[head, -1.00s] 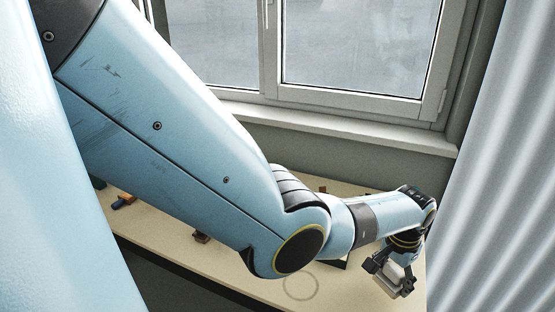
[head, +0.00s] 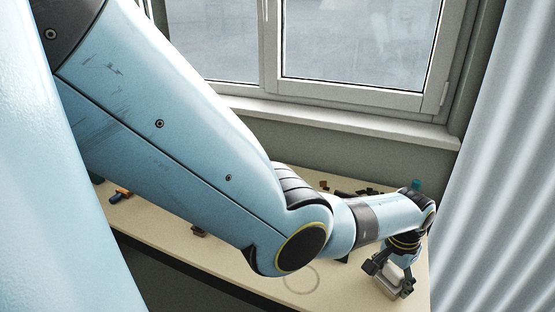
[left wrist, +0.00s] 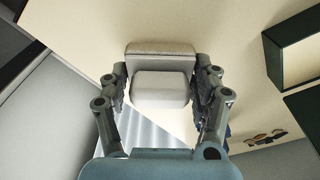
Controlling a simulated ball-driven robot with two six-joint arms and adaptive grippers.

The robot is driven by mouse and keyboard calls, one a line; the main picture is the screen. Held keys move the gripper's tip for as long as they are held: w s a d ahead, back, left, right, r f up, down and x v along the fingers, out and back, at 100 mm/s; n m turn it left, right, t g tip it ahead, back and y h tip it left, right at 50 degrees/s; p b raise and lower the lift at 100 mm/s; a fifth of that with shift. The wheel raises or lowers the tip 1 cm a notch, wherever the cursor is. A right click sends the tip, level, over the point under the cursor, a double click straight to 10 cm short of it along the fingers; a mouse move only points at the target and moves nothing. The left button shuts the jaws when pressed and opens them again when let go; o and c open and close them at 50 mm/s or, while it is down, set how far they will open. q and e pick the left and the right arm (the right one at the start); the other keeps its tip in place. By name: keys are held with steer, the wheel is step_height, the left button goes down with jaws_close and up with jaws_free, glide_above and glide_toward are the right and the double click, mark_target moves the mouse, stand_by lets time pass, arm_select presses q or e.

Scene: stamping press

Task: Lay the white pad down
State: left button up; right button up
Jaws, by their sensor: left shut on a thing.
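My left gripper (head: 387,272) is shut on the white pad (head: 394,288), low over the right end of the table. In the left wrist view the pad (left wrist: 160,89) sits between the two fingers of the left gripper (left wrist: 160,76), with a finger at each side. A greyer block-like part (left wrist: 161,52) shows just beyond its white face; I cannot tell if it belongs to the pad. Whether the pad touches the table top is not clear. My right gripper is not in view.
The pale table (head: 345,290) has a faint ring mark (head: 301,278). Small dark items lie along its back behind my forearm, with a teal thing (head: 416,185). Dark open frames (left wrist: 292,50) stand right in the wrist view. A curtain (head: 505,190) hangs close right.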

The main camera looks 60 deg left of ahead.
arm_select(q)
steer(key=shift+f, duration=0.3)
steer(key=o, duration=1.2)
steer(key=shift+r, duration=0.1)
step_height(320, 180, up, 12)
steer(key=s, duration=0.1)
steer(key=shift+s, duration=0.15)
